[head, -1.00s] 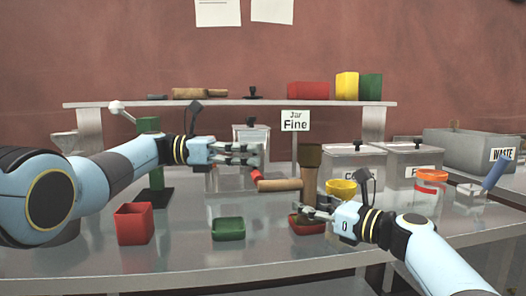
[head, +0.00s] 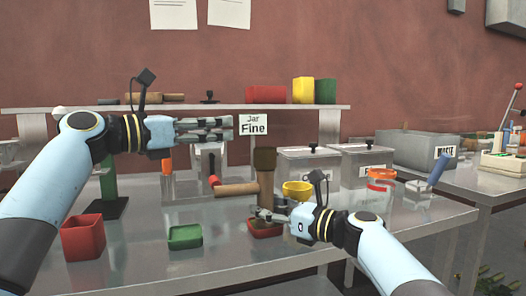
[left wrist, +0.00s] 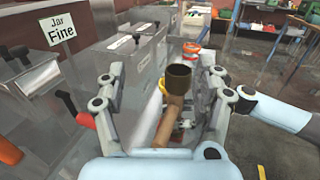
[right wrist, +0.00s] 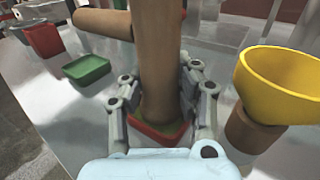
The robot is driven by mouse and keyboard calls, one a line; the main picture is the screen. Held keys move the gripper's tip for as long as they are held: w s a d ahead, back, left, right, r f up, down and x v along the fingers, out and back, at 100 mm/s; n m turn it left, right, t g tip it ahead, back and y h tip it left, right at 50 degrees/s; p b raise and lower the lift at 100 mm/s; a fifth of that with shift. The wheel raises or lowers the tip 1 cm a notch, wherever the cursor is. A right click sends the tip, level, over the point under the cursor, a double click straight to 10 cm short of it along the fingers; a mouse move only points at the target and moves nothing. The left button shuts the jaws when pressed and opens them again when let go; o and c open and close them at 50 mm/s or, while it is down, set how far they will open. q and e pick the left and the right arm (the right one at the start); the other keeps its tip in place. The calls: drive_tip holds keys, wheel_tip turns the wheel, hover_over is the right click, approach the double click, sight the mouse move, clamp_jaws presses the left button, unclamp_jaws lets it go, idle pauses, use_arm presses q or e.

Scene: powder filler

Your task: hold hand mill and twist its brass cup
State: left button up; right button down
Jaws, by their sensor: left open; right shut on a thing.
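The hand mill (head: 266,187) stands upright as a wooden column with a dark brass cup (head: 265,159) on top. A wooden bar sticks out from it to the left, with a red piece near its end. My right gripper (head: 266,215) is shut around the lower part of the wooden column, also seen in the right wrist view (right wrist: 158,70). My left gripper (head: 232,130) is open and empty, above and left of the cup. In the left wrist view the brass cup (left wrist: 179,72) appears between the spread fingers, farther off and not touched.
A red tray (right wrist: 150,134) lies at the mill's foot. A yellow bowl (head: 297,188) stands close right of it. A green dish (head: 185,236) and red box (head: 83,237) lie left. Lidded bins and the "Jar Fine" sign (head: 253,125) stand behind, below a shelf (head: 60,112).

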use_arm(q)
approach(256, 151)
drive_tip(key=shift+n, duration=0.3)
drive_tip(key=x, duration=1.2)
drive_tip(key=shift+w+f, duration=0.1)
drive_tip(key=shift+f, duration=0.05)
